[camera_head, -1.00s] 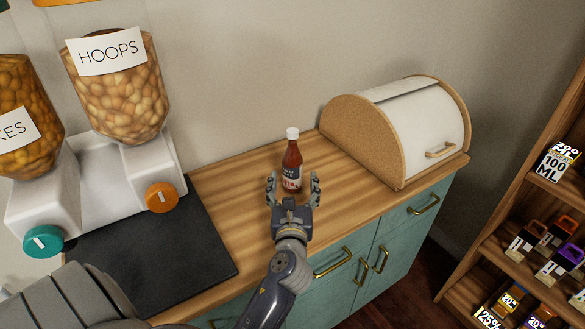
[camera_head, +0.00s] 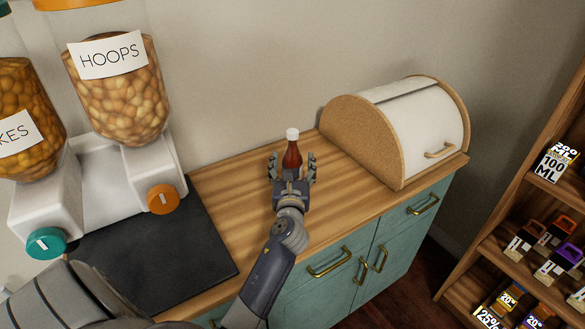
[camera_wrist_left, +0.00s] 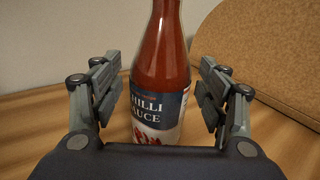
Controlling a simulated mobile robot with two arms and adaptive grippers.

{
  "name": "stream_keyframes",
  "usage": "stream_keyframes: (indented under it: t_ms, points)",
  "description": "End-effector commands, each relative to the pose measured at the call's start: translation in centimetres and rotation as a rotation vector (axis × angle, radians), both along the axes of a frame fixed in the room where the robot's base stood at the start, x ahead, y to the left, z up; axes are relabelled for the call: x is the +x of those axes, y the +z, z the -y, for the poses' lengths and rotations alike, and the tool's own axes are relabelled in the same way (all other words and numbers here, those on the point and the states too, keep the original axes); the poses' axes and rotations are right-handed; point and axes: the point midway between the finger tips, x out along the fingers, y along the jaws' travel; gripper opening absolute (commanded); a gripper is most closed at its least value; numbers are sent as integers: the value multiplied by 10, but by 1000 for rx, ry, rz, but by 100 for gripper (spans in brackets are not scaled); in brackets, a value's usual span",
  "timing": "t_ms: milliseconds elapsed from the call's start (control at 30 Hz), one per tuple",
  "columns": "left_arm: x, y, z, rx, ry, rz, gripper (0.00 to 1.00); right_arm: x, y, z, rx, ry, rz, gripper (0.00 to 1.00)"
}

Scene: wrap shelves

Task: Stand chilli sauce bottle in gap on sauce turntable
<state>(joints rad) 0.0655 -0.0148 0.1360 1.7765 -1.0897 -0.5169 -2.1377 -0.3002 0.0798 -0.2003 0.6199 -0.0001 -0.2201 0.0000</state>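The chilli sauce bottle (camera_head: 292,155), red with a white cap, stands upright on the wooden counter. Its dark label also shows in the left wrist view (camera_wrist_left: 158,108). My left gripper (camera_head: 292,165) is open, with one finger on each side of the bottle. In the left wrist view the fingers (camera_wrist_left: 160,95) stand apart from the bottle, with a gap on both sides. The gripper hides the bottle's lower part in the head view. My right gripper is not in view. No sauce turntable shows.
A white bread bin (camera_head: 425,125) with cork-coloured sides stands right of the bottle. Cereal dispensers (camera_head: 115,95) stand at the left beside a dark mat (camera_head: 160,250). A wooden shelf (camera_head: 500,235) with small packages is at the far right. The counter (camera_head: 235,205) around the bottle is mostly clear.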

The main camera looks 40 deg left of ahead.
Motion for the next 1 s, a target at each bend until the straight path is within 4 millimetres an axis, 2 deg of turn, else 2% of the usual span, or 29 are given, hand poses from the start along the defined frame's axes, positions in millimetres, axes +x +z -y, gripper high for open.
stream_keyframes:
  t_ms: [33,233,267,300,633,767,900,933,1000]
  points:
    - [0,0,0,0,0,0,53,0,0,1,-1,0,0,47]
    - [0,0,0,0,0,0,9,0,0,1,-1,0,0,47]
    - [0,0,0,0,0,0,9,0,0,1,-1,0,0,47]
    - [0,2,0,2,0,2,3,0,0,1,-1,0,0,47]
    - [0,8,0,3,0,4,3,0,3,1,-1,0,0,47]
    - [0,22,0,3,-1,5,3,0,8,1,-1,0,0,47]
    - [0,44,0,5,-1,5,3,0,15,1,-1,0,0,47]
    - [-7,37,5,1,-2,2,3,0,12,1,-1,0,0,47]
    - [-19,37,13,1,-1,0,3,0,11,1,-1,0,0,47]
